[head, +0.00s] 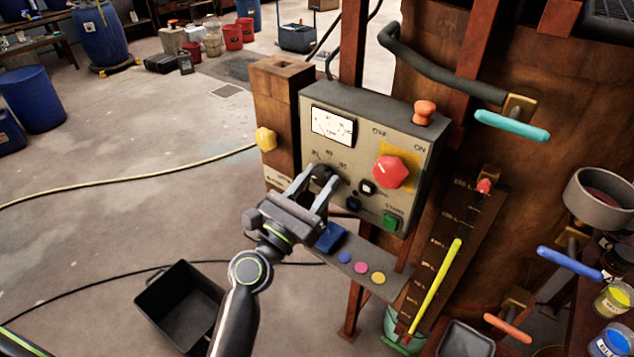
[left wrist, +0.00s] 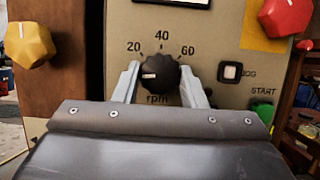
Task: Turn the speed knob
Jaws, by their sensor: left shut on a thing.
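The black speed knob (head: 322,176) sits on the front of the grey control box (head: 345,121), below the white meter. In the left wrist view the knob (left wrist: 158,74) has a white pointer line aimed left, just below the 20 mark, with 20, 40 and 60 printed above it and "rpm" below. My left gripper (head: 318,184) reaches the panel with one finger on each side of the knob, shut on it. In the left wrist view the gripper (left wrist: 158,88) hides the lower panel. My right gripper is not in view.
A yellow knob (head: 266,139) is on the post at left. A small shelf (head: 399,285) juts out below the box.

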